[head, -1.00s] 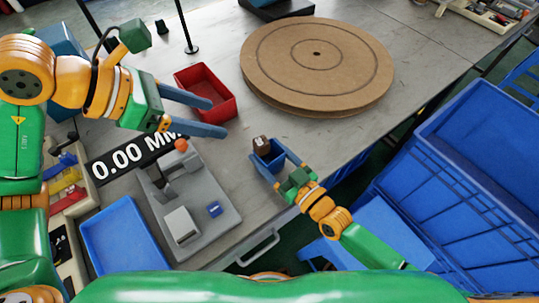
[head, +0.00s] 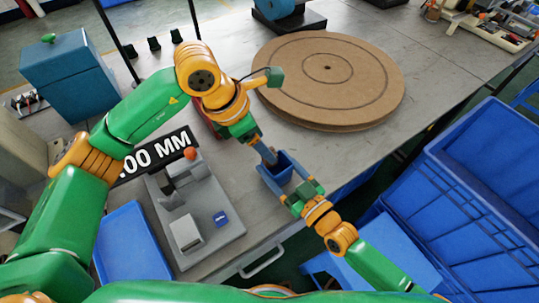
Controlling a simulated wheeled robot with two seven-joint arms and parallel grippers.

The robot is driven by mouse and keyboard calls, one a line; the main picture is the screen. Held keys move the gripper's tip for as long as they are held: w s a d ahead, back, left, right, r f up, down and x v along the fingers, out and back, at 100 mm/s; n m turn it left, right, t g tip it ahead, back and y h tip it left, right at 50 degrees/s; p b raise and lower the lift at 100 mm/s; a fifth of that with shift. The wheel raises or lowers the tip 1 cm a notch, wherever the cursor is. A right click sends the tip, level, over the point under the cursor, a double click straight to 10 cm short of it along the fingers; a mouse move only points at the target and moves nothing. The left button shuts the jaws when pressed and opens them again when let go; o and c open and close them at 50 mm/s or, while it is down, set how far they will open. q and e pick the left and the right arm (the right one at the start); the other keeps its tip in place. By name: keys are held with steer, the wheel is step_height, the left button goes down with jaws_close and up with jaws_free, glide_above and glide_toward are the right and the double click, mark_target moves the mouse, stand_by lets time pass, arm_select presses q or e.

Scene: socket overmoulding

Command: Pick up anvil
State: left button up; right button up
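No object can be made out clearly as the anvil. A small blue box (head: 275,174) is between the fingers of my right gripper (head: 276,173), which appears shut on its sides near the table's front edge. The small brown block seen in this box earlier is now hidden by my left gripper. My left gripper (head: 270,160) points down at the box's opening from above and behind. Its fingers overlap in this view, so whether they hold anything cannot be seen.
A grey fixture (head: 215,228) with a red-knobbed lever and a small blue part (head: 221,218) stands left of the box. A blue tray (head: 130,245) lies left of it. A round brown board (head: 330,75) fills the back. Large blue crates (head: 470,200) stand at the right.

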arm_select(q)
steer(key=x, duration=0.5)
steer(key=shift+s+f, duration=0.1)
steer(key=shift+f, duration=0.05)
jaws_close()
